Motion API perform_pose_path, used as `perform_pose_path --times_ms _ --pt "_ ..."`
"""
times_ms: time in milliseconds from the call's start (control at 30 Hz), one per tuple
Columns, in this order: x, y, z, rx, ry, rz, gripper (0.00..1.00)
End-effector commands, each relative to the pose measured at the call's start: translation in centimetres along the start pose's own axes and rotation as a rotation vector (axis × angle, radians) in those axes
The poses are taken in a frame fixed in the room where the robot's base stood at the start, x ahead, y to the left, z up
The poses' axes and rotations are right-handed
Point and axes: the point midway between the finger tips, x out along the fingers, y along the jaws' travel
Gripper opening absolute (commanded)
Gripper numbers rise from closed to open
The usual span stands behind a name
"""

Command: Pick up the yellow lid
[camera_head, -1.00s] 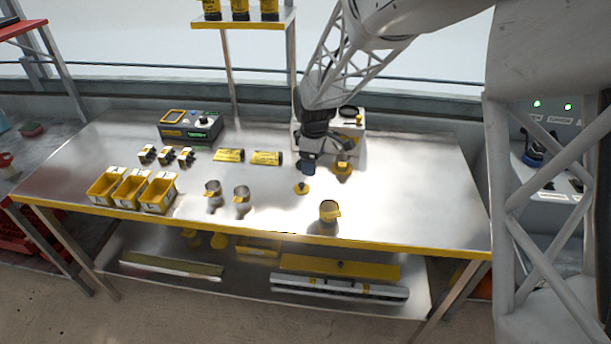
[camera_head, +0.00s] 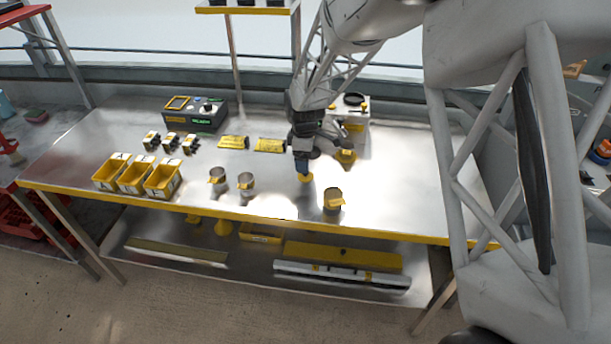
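The yellow lid (camera_head: 306,178) is a small round piece on the steel table, in the middle of the view. My gripper (camera_head: 303,169) points down directly over it, and its tip hides the lid's top and knob. The fingers look dark and very small, so I cannot tell whether they are open, shut or touching the lid.
A metal cup (camera_head: 333,201) stands close to the right, near the table's front edge. Two more metal cups (camera_head: 217,183) (camera_head: 246,188) stand to the left. A yellow item (camera_head: 345,158) and a white machine (camera_head: 352,125) are behind right. Yellow bins (camera_head: 162,182) sit far left.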

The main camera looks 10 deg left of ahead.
Motion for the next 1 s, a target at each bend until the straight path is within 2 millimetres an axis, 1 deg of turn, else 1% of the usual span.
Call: perform_pose_path --times_ms 100,433,567,667,900,1000 --pt "0.7 0.0 0.0 0.0 0.0 0.0 0.84" --pt "0.8 0.0 0.0 0.0 0.0 0.0 0.84" --pt "1.3 0.0 0.0 0.0 0.0 -0.001 0.84" --pt "2.1 0.0 -0.1 0.0 0.0 -0.001 0.84" --pt "4.8 0.1 -0.1 0.0 0.0 0.0 0.84" --pt "5.5 0.2 -0.1 0.0 0.0 0.0 0.84"
